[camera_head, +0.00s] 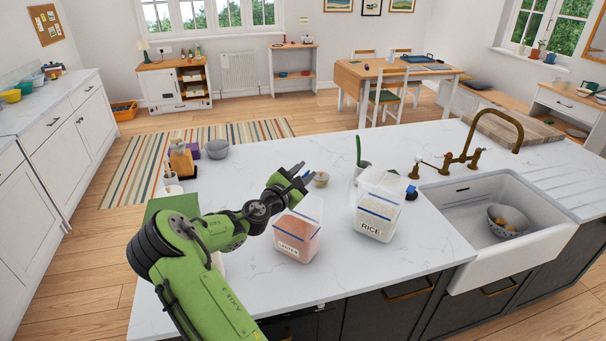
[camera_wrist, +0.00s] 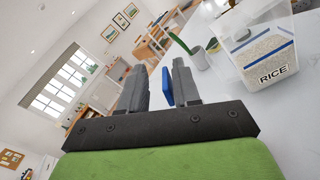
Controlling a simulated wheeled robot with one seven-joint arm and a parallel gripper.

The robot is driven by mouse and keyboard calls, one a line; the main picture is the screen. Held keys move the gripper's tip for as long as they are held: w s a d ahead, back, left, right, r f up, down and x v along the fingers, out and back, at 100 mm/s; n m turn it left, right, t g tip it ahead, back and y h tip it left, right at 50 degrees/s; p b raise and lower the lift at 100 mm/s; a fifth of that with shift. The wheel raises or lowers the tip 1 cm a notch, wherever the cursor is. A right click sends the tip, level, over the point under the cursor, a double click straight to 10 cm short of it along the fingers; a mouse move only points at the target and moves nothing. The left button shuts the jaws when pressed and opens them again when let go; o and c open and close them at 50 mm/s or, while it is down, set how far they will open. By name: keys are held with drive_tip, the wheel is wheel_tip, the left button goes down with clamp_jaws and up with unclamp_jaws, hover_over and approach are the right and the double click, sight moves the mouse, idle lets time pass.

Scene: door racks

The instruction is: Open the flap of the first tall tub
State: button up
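Two tall clear tubs stand on the white island. One (camera_head: 298,235) holds pinkish contents, has a blue band and a label too small to read surely. The other, marked RICE (camera_head: 378,205), stands to its right and also shows in the wrist view (camera_wrist: 262,52). My gripper (camera_head: 301,174) is above the back of the pinkish tub, fingers apart. In the wrist view, a small blue piece (camera_wrist: 167,87) shows between the fingers (camera_wrist: 160,88), close to the right one. I cannot tell whether it is a flap or whether a finger touches it. The pinkish tub's top is partly hidden by my arm.
A small bowl (camera_head: 321,179) and a pot with a green-handled tool (camera_head: 359,152) stand behind the tubs. A sink (camera_head: 462,215) with a brass tap (camera_head: 461,157) is at the right. The front counter is clear.

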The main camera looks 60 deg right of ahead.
drive_tip(key=shift+a, duration=0.1)
drive_tip(key=a, duration=1.8)
drive_tip(key=shift+w, duration=0.35)
idle(0.3)
drive_tip(key=shift+p, duration=0.55)
drive_tip(key=a+b, duration=0.1)
drive_tip(key=a, duration=1.4)
drive_tip(key=shift+w+a, duration=0.35)
